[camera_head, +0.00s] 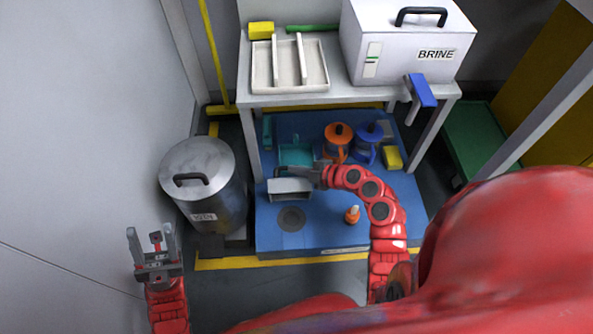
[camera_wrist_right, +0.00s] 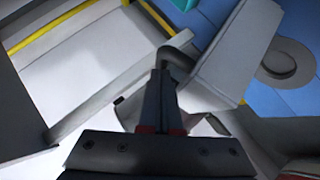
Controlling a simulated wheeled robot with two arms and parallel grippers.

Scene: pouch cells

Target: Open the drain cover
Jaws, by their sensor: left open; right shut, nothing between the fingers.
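A round dark grey disc (camera_head: 291,219), which looks like the drain cover, lies flat on the blue platform (camera_head: 330,233). It also shows at the right of the right wrist view (camera_wrist_right: 285,62), with a darker round middle. My right gripper (camera_head: 305,174) is shut, above the platform and behind the disc. My left gripper (camera_head: 152,240) is open and empty at the lower left, away from the platform.
A metal drum (camera_head: 203,181) stands left of the platform. An orange jug (camera_head: 337,143), a blue jug (camera_head: 368,142) and a small orange bottle (camera_head: 352,216) stand on it. A table with a white tray (camera_head: 262,72) and BRINE box (camera_head: 397,45) overhangs the back.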

